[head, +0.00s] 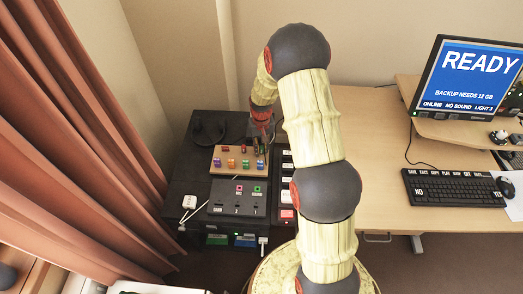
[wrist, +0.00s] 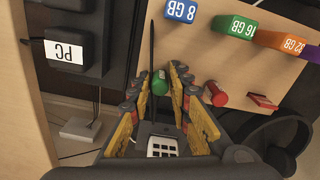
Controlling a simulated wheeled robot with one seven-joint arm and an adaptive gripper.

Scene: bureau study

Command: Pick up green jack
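The green jack (wrist: 160,82) shows in the wrist view as a small green cylinder with a thin dark rod or cable running up from it. My gripper (wrist: 155,85) is open, with its yellow-padded fingers on either side of the jack. The jack looks nearer the right finger; I cannot tell whether it touches. In the head view my gripper (head: 260,135) is over the back right of the wooden board, and I cannot make out the jack there.
The wooden board (head: 219,165) holds coloured memory sticks and red pieces. A dark panel (head: 226,198) with green and pink squares lies in front. In the wrist view a red cylinder (wrist: 216,94) stands close right of my fingers. Headphones (head: 208,130) lie behind left.

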